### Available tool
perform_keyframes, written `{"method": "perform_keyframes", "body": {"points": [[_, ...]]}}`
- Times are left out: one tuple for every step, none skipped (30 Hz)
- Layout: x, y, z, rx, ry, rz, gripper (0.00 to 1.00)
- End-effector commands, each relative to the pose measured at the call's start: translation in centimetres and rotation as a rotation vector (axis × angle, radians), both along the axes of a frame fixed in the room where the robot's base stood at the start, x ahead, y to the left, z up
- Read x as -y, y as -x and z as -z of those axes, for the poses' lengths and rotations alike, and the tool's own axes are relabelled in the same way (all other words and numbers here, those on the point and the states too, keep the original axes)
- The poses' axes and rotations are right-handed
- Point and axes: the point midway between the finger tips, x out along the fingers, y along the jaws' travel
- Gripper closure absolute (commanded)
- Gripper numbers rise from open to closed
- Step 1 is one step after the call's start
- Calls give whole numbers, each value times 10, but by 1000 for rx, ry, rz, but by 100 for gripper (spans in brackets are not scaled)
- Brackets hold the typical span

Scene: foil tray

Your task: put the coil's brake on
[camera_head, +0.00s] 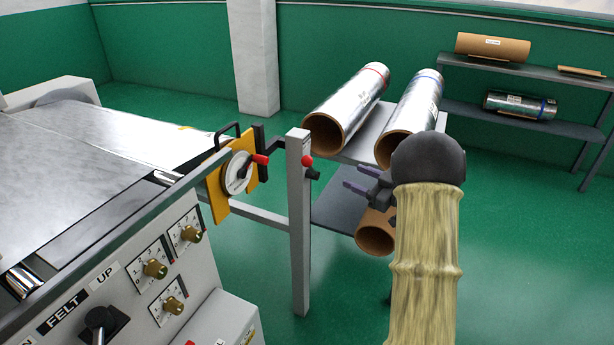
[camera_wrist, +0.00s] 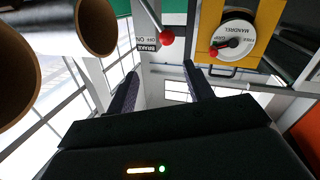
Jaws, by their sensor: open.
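The brake lever's red ball knob (camera_head: 307,160) sits at the upper part of the grey post (camera_head: 299,220). In the wrist view the red knob (camera_wrist: 166,36) ends a thin rod beside an upside-down BRAKE OFF ON label (camera_wrist: 147,44). I cannot tell which mark the lever points to. My gripper (camera_head: 347,176) is open and empty, right of the post and apart from the knob. In the wrist view the knob shows beyond the gap between my fingertips (camera_wrist: 160,72).
A yellow plate (camera_head: 217,187) carries a MANDREL dial (camera_head: 238,173) with its own red-tipped handle, left of the post. Foil rolls (camera_head: 350,105) (camera_head: 412,115) lie on a cart behind my gripper. A control panel (camera_head: 150,270) stands at lower left.

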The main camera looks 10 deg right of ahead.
Motion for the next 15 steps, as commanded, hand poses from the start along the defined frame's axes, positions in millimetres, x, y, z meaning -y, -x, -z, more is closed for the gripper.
{"method": "perform_keyframes", "body": {"points": [[1, 3, 9, 3, -9, -30, 48], [1, 5, 10, 4, -13, -44, 48], [1, 6, 10, 5, -19, -57, 48], [1, 7, 10, 5, -20, -62, 48], [1, 7, 9, 6, -20, -66, 48], [1, 7, 9, 6, -21, -67, 48], [1, 7, 8, 6, -21, -66, 48], [1, 7, 8, 6, -21, -66, 48], [0, 7, 8, 6, -21, -65, 48], [0, 7, 8, 6, -21, -65, 48], [0, 7, 8, 6, -21, -65, 48], [0, 7, 8, 6, -21, -65, 48], [0, 7, 8, 6, -21, -65, 48], [-1, 6, 8, 7, -20, -65, 48], [-2, 5, 8, 7, -20, -65, 48]]}}
